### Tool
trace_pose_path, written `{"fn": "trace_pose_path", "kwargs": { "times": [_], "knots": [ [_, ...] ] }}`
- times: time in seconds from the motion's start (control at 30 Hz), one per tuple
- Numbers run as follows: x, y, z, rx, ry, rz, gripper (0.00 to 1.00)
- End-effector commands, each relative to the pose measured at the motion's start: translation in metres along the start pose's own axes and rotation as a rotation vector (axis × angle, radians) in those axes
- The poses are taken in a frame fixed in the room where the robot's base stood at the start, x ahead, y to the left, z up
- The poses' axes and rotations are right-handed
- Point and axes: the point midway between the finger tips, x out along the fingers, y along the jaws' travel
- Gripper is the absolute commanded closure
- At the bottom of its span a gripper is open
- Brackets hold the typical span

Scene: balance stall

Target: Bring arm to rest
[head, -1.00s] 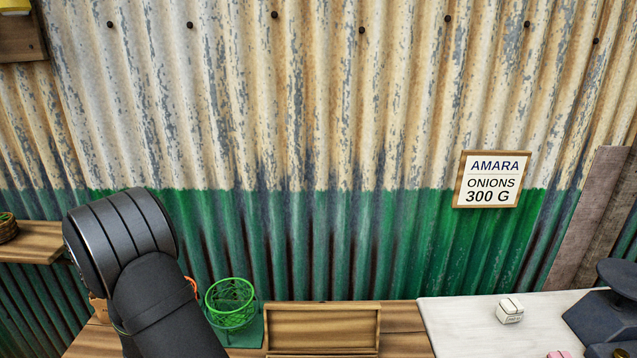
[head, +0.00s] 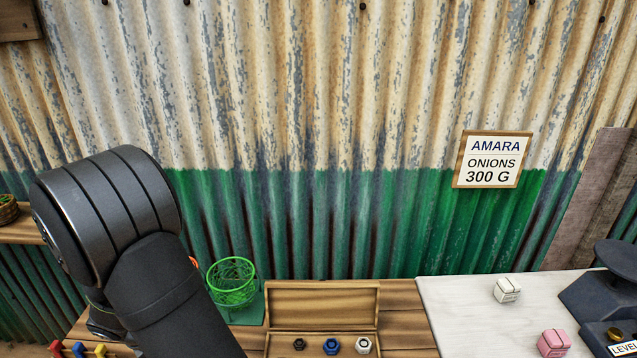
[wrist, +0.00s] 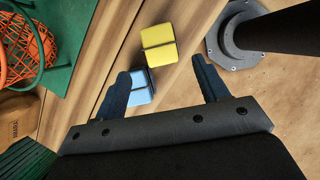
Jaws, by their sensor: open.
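My gripper (wrist: 164,78) is open in the wrist view, with its two dark fingers spread and nothing held between them. A blue block (wrist: 141,88) lies just beyond the left finger, which covers part of it. A yellow block (wrist: 158,43) lies farther out on the wooden surface. In the head view my arm fills the lower left, and my gripper is hidden there.
A green basket (head: 232,281) stands beside an open wooden box (head: 322,302) with several small weights. At right are a white block (head: 507,290), a pink block (head: 554,342) and a dark scale (head: 610,300). An orange basket (wrist: 28,50) shows in the wrist view.

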Motion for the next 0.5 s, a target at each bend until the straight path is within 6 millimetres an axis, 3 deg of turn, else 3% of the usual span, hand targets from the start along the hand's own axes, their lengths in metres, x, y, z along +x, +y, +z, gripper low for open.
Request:
{"fn": "trace_pose_path", "kwargs": {
  "times": [0.03,0.1,0.5],
  "knots": [
    [-0.011,0.000,0.000,0.000,0.002,0.004,0.33],
    [0.012,-0.001,0.000,-0.001,-0.001,-0.007,0.33],
    [0.086,-0.001,0.000,0.000,0.000,-0.005,0.33]
  ]
}}
